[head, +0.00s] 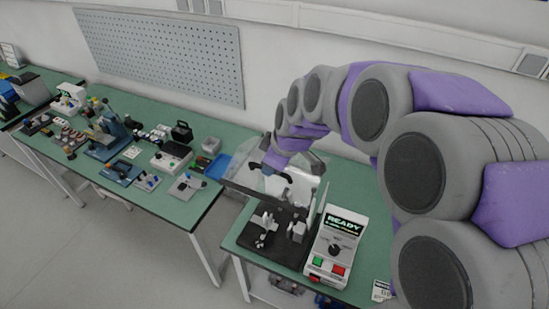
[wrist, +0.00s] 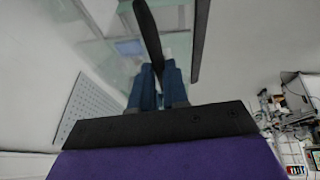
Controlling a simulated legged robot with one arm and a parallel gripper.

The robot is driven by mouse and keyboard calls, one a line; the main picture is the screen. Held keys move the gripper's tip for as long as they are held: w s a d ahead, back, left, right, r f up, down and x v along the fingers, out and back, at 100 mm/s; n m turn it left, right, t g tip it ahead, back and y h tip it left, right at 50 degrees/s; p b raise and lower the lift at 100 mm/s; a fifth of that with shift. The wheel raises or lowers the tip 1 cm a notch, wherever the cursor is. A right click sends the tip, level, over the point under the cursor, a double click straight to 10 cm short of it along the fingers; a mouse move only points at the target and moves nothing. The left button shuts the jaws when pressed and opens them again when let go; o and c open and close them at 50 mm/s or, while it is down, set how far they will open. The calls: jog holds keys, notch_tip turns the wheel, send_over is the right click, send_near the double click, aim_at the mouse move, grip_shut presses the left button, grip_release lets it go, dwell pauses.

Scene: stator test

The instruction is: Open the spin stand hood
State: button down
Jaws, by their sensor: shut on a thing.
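The spin stand hood (head: 238,174) is a clear cover with a dark lower edge, raised and tilted above the black spin stand base (head: 272,246) in the head view. A black handle bar (head: 268,172) runs along the hood; it shows close up in the wrist view (wrist: 148,35). My gripper (head: 284,164) comes from the right and is shut on the handle. In the wrist view my gripper's blue fingers (wrist: 158,88) close around the handle. The fingertip contact is partly hidden in the head view.
A control box (head: 338,250) with a READY display, a knob and green and red buttons stands right of the base. A second green table (head: 205,200) at left holds several tools and fixtures. A pegboard (head: 160,52) hangs on the wall behind.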

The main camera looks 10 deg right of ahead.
dwell(0.3)
jog(key=c, duration=1.1)
grip_release()
jog(key=v, duration=1.7)
jog(key=shift+s, duration=0.15)
